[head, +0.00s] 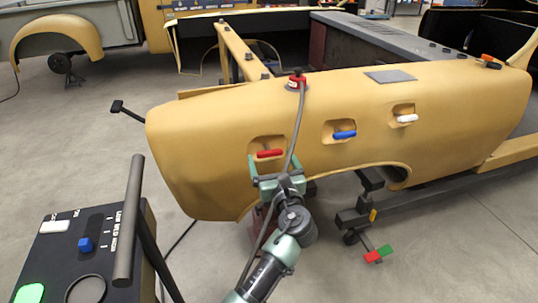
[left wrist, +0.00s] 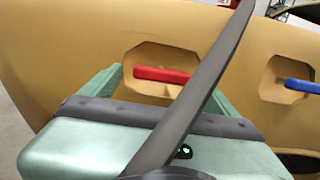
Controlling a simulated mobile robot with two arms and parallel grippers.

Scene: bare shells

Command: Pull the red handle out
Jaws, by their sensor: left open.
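The red handle (head: 269,153) is a short bar in a recess on the side of a yellow body shell (head: 220,130). It also shows in the left wrist view (left wrist: 160,75), partly covered by a dark cable. My left gripper (head: 276,164) is green and open, with its fingers pointing at the panel on either side of the red handle. In the left wrist view the handle lies between the two fingers. I cannot tell whether the fingers touch the panel. My right gripper is not in view.
A blue handle (head: 344,135) and a white handle (head: 407,118) sit in recesses to the right. A grey cable (head: 296,130) hangs from a red fitting across the panel. A black control box (head: 85,250) with a post stands at lower left.

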